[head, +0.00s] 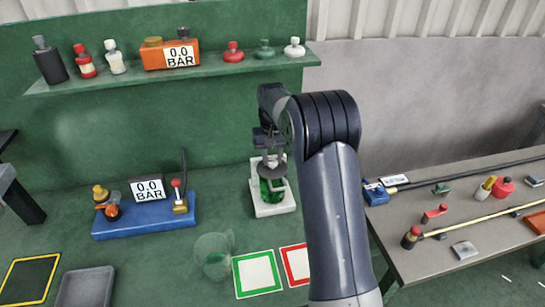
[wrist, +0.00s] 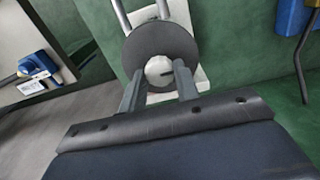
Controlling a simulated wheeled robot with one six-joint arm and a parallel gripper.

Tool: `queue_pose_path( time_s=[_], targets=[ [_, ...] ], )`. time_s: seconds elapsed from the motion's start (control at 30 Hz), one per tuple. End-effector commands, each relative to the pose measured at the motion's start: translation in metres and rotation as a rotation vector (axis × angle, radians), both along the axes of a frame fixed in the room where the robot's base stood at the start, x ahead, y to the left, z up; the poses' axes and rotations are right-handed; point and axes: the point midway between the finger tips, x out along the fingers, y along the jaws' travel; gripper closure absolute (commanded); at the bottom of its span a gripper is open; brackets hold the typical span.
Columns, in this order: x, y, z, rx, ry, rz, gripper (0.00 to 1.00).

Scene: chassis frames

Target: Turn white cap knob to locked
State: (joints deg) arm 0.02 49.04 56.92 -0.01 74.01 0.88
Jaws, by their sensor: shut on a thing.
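The white cap knob (wrist: 158,71) sits at the centre of a dark round disc (wrist: 160,43) in the wrist view, with a small dark mark on its right side. My gripper (wrist: 159,80) has one finger on each side of the knob and is shut on it. In the head view, my gripper (head: 269,158) points down over a fixture with a white base (head: 287,204) and a green body (head: 267,192). I cannot read any locked or unlocked mark.
A blue gauge stand (head: 145,220) is left of the fixture. A clear jug (head: 213,256) and green-framed and red-framed squares lie in front. A shelf (head: 170,75) with bottles and a second gauge runs above. A grey side table (head: 460,240) is at right.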

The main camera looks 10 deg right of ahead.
Motion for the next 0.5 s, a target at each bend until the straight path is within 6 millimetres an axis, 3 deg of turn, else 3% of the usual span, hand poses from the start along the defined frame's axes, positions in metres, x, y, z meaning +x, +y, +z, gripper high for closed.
queue_pose_path(
  time_s=[0.2,0.23,0.5],
  targets=[
    [0.0002,0.0000,0.0005,0.000,-0.001,-0.001,0.93],
    [0.0002,0.0000,0.0005,0.000,-0.001,-0.001,0.68],
    [0.0001,0.0000,0.0003,0.000,0.000,0.000,0.48]
  ],
)
